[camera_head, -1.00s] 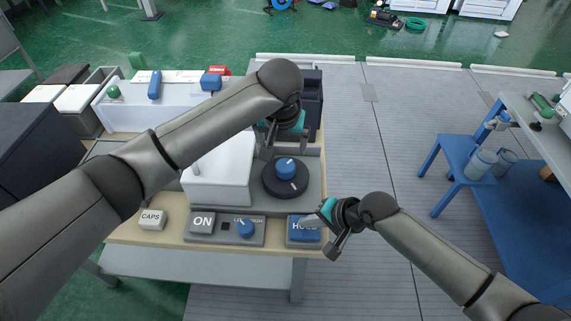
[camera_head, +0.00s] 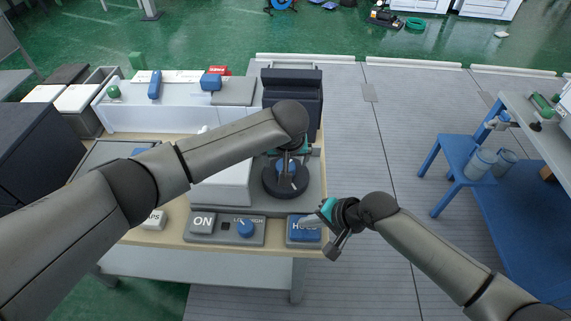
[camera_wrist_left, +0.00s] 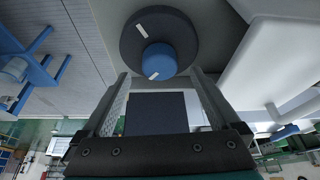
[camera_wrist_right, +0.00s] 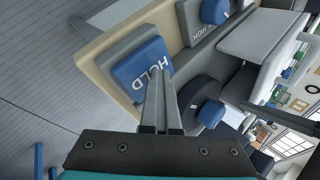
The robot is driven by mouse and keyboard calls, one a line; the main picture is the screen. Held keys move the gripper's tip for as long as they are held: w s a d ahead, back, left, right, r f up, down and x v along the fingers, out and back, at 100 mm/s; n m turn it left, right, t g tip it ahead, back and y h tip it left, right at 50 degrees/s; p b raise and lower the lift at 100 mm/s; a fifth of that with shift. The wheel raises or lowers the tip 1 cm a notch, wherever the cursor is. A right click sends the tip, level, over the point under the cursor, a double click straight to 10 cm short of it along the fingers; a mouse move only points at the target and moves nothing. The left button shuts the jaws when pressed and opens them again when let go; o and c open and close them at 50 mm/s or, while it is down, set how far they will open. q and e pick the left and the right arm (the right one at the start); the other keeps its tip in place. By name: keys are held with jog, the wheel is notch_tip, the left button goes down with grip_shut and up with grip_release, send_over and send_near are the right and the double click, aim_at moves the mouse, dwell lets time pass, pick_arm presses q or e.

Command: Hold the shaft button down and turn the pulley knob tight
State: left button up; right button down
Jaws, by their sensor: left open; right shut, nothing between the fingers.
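The blue shaft button marked HOLD (camera_head: 303,236) is at the bench's front right corner; it also shows in the right wrist view (camera_wrist_right: 143,64). My right gripper (camera_head: 311,221) is shut and empty, its fingertips at the button's top. I cannot tell how far the button is down. The blue pulley knob (camera_wrist_left: 159,60) sits on a black disc (camera_wrist_left: 132,42) behind the button. My left gripper (camera_wrist_left: 160,74) is open, its fingers on either side of the knob's near side in the left wrist view. In the head view the gripper partly hides the knob (camera_head: 283,165).
A white housing (camera_head: 222,188) stands left of the disc, partly behind my left arm. An ON button (camera_head: 202,222) and a small blue dial (camera_head: 245,229) lie along the front edge. A dark block (camera_head: 292,92) stands behind the disc.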

aim_at(278, 166)
pick_arm(q)
jog(key=shift+x, duration=2)
jog(key=shift+c, duration=0.2)
jog(key=c, duration=1.3)
